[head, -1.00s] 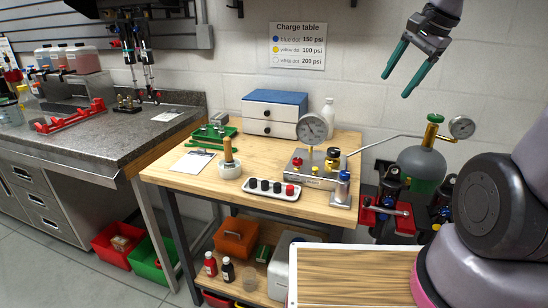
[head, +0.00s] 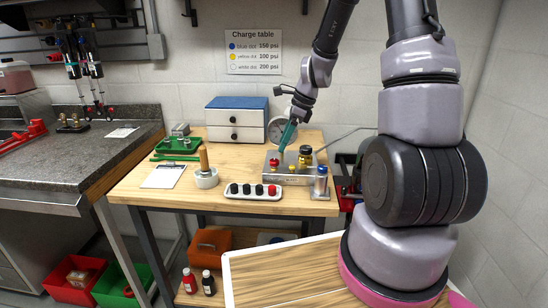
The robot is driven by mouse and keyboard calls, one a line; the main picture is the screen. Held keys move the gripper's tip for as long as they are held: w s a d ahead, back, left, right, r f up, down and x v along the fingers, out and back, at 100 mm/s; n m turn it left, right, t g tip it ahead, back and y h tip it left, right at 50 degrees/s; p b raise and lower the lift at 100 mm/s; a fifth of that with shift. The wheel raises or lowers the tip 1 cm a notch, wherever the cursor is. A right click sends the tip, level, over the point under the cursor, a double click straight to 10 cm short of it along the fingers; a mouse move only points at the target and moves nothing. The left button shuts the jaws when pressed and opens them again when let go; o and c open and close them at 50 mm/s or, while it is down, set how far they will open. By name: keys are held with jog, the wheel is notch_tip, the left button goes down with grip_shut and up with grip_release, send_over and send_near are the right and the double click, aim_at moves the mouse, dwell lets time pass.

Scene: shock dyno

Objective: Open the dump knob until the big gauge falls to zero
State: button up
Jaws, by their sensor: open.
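The big gauge (head: 278,129) stands on the metal charging block (head: 291,177) on the wooden bench; my gripper covers part of its face and I cannot read the needle. A red knob (head: 274,163) sits at the block's left, and a dark and brass knob (head: 305,154) at its back right. Which one is the dump knob I cannot tell from any label. My gripper (head: 277,149), with teal fingers, is open just above the red knob and in front of the gauge. Contact with the knob is not clear.
A pestle-like tool (head: 205,172), clipboard (head: 164,176) and green tray (head: 178,148) are to the left. A drawer box (head: 236,118) stands behind.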

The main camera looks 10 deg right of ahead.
aim_at(275, 160)
jog(key=x, duration=0.6)
jog(key=shift+a+f, duration=0.1)
jog(key=shift+f, duration=0.15)
grip_shut()
